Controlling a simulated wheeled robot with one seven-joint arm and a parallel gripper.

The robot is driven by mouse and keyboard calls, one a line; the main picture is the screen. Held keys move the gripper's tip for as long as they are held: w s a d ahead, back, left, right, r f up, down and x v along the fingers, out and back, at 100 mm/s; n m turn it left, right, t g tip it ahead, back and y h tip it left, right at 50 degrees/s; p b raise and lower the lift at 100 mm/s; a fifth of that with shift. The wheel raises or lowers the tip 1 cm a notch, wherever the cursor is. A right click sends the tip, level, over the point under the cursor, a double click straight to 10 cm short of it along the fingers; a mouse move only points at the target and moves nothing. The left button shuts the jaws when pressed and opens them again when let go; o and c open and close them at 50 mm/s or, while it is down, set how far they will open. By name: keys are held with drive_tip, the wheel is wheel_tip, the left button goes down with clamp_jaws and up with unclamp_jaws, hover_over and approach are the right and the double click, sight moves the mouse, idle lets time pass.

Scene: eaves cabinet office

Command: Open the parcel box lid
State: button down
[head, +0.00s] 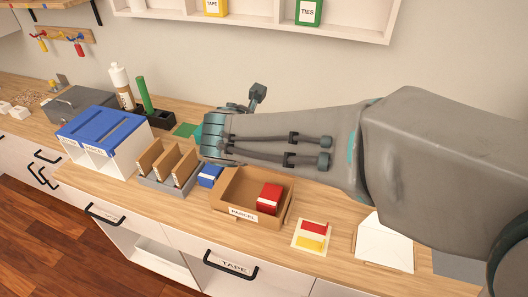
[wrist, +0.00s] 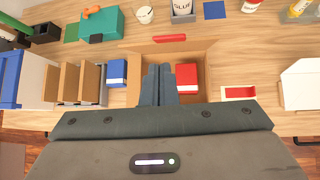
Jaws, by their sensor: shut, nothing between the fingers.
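The cardboard parcel box (head: 232,207) stands on the counter with a PARCEL label on its front. Its top is open in the head view, and a red block (head: 269,198) shows inside. In the wrist view the box (wrist: 203,55) lies under my gripper (wrist: 158,70), whose two fingers are together and empty. The red block (wrist: 187,78) is just right of the fingers. A red strip (wrist: 169,38) shows at the box's far edge; I cannot tell whether it belongs to the lid. My arm hides the fingertips in the head view.
A blue block (head: 209,176) and a grey rack with brown dividers (head: 152,182) stand left of the box. A blue-lidded white bin (head: 100,138) is farther left. A red and yellow card (head: 313,236) and a white envelope-like item (head: 385,243) lie to the right.

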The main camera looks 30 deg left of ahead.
drive_tip(key=s+d+f+m+g+y+b, duration=0.2)
drive_tip(key=s+f+y+b, duration=0.2)
drive_tip(key=f+y+b, duration=0.75)
drive_tip(key=d+m+t+y+b, duration=0.4)
drive_tip(key=d+b, duration=0.4)
drive_tip(key=b, duration=0.5)
drive_tip(key=w+a+r+t+h+p, duration=0.1)
drive_tip(key=w+a+r+p, duration=0.2)
drive_tip(key=w+a, duration=0.5)
drive_tip(key=shift+w+a+r+h+p, duration=0.35)
drive_tip(key=shift+w+a+r+p, duration=0.05)
drive_tip(key=shift+w+p, duration=0.45)
